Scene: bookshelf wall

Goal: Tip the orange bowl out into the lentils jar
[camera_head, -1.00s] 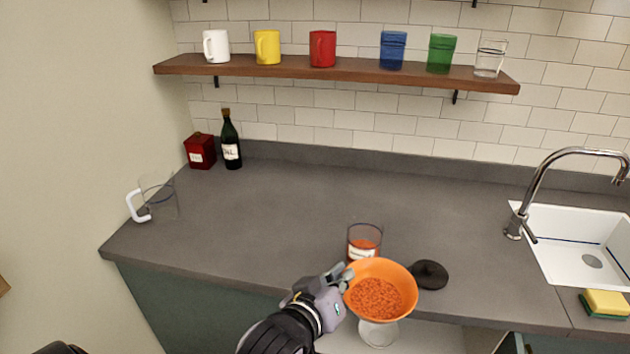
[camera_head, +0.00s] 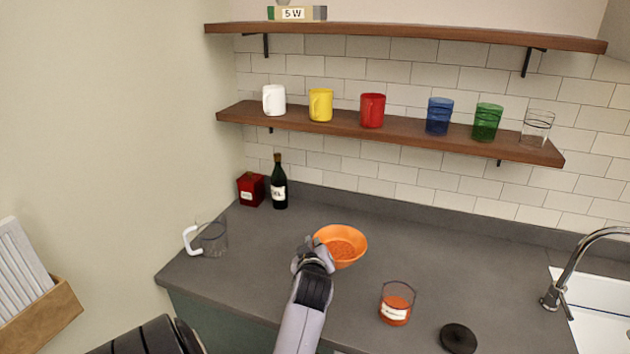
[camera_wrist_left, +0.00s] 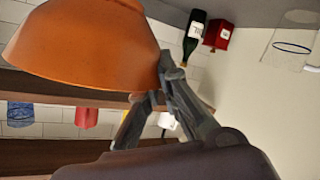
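The orange bowl (camera_head: 342,243) is upright, roughly level, with orange lentils inside. My left gripper (camera_head: 312,252) is shut on its left rim. The left wrist view shows the fingers (camera_wrist_left: 160,88) at the bowl's edge and the bowl's outer wall (camera_wrist_left: 85,45); that view is upside down. The lentils jar (camera_head: 397,303), clear with a white label and some orange lentils in it, stands open on the counter, right of and nearer than the bowl. The gap under the bowl is hard to judge. My right gripper is not in view.
A black lid (camera_head: 458,338) lies right of the jar. A clear pitcher (camera_head: 211,239), a red box (camera_head: 251,189) and a dark bottle (camera_head: 279,183) stand at the left. Cups line the shelf (camera_head: 350,123) above. The sink (camera_head: 598,310) is at the right.

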